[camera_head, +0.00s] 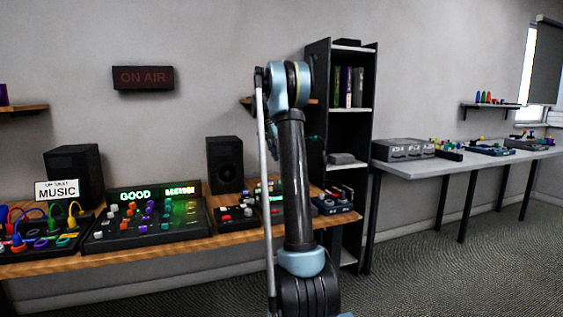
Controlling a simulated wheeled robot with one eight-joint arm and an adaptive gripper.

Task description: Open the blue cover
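I cannot make out a blue cover for certain. A small dark-blue device (490,149) lies on the grey table at the right, with another bluish device (523,144) beyond it. Both are too small to show any cover clearly. My arm stands upright in the middle of the view. My gripper does not show in this view. My arm hides part of the wooden desk and what is on it.
The wooden desk (130,254) at the left holds cables, a lit control panel (145,215), a smaller panel (236,217) and speakers (225,165). A black shelf (318,95) stands behind my arm. A grey box (402,149) sits on the right table (420,168). Carpet is clear at right.

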